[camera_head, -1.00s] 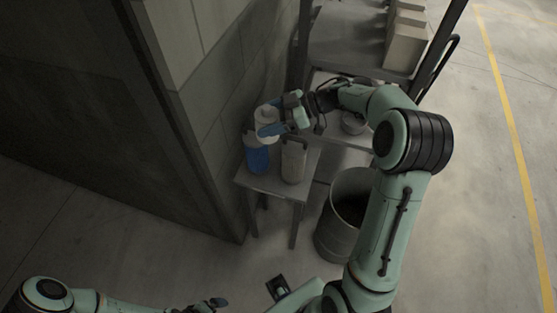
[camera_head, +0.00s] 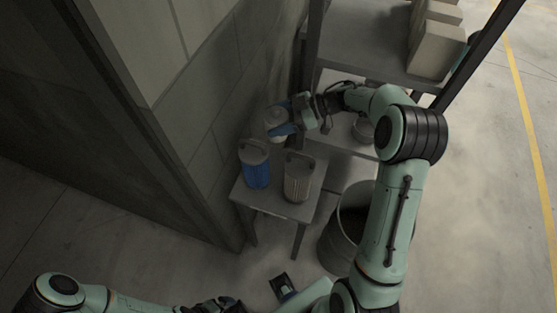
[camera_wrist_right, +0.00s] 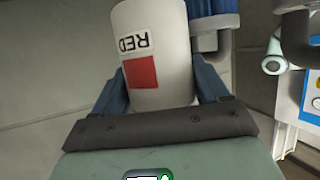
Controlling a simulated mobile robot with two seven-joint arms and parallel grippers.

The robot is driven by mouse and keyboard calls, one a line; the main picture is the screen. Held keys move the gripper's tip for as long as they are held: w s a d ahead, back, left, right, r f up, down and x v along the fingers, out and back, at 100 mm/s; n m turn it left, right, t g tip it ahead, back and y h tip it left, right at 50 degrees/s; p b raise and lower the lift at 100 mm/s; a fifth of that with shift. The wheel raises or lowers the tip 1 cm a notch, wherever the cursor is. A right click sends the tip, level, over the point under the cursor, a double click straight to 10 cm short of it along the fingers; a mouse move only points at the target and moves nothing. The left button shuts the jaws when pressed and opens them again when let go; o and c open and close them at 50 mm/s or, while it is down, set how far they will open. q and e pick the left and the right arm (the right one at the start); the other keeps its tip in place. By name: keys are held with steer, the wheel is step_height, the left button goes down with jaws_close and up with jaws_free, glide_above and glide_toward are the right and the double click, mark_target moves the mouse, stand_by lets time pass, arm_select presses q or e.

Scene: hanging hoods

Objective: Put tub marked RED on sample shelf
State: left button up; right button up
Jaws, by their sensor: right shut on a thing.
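The white tub marked RED (camera_head: 275,120) is held in my right gripper (camera_head: 284,124), above and behind the small side table (camera_head: 276,203). In the right wrist view the tub (camera_wrist_right: 150,40) sits between the blue fingers, its RED label with a red square upside down. My left gripper (camera_head: 224,303) is at the bottom edge, too small and dark to tell its jaws. A grey shelf unit (camera_head: 365,42) stands at the back right. I cannot tell from any marking which surface is the sample shelf.
A blue canister (camera_head: 255,168) and a ribbed pale canister (camera_head: 297,180) stand on the side table. A grey bin (camera_head: 345,225) stands right of it. A round pot (camera_head: 362,130) is on the lower shelf, boxes (camera_head: 436,45) on the upper. A wall (camera_head: 190,90) closes the left.

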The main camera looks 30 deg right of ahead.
step_height(320, 180, down, 16)
steer(key=shift+w+d+f+b, duration=0.1)
steer(key=shift+b, duration=0.65)
steer(key=o, duration=0.4)
steer(key=shift+f, duration=0.2)
steer(key=shift+o, duration=0.8)
steer(key=shift+r, duration=0.1)
